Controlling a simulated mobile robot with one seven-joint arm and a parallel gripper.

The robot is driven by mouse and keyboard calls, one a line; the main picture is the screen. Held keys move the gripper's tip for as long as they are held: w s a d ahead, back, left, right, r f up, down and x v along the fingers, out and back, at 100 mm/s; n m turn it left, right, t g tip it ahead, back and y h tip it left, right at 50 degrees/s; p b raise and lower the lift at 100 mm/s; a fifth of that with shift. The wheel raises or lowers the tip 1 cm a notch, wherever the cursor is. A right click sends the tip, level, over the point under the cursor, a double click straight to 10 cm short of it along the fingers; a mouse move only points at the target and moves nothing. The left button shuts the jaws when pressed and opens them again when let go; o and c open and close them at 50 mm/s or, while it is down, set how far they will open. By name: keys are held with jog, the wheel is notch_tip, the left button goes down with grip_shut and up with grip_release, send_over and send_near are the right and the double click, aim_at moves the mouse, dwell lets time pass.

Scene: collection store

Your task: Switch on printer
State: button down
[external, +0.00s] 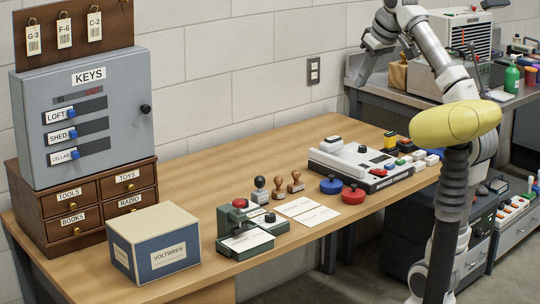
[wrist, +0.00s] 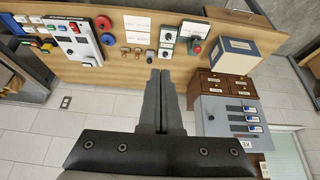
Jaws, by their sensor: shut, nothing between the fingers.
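The printer (external: 345,158) is a white and black machine with printed lettering along its black front. It sits on the right part of the wooden table in the external view. A small dark panel and small controls show on its top, too small to tell whether it is on. In the wrist view the printer (wrist: 76,42) is at upper left. My gripper (wrist: 160,72) is shut and empty in the wrist view, with its fingers pointing up the picture, right of the printer and apart from it. In the external view I cannot make out the fingertips clearly.
Red and blue ink pads (external: 352,195), stamps (external: 278,188), cards (external: 300,208) and a green device with a red button (external: 245,228) stand left of the printer. A blue-white box (external: 153,243), drawers (external: 85,205) and a key cabinet (external: 85,118) fill the left end.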

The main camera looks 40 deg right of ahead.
jog(key=w+d+r+p, duration=0.3)
jog(key=w+d+p, duration=0.5)
jog(key=w+d, duration=0.85)
jog(key=w+d+f+p, duration=0.1)
jog(key=d+p, duration=0.1)
jog(key=d, duration=0.6)
jog(key=w+d+f+t+p, duration=0.1)
jog(key=d+f+p, duration=0.15)
jog(key=d, duration=0.55)
jog(key=w+d+f+p, duration=0.1)
jog(key=d+p, duration=0.2)
jog(key=d, duration=0.5)
notch_tip(320, 180, down, 26)
jog(key=shift+s+b, duration=0.15)
jog(key=shift+b, duration=0.25)
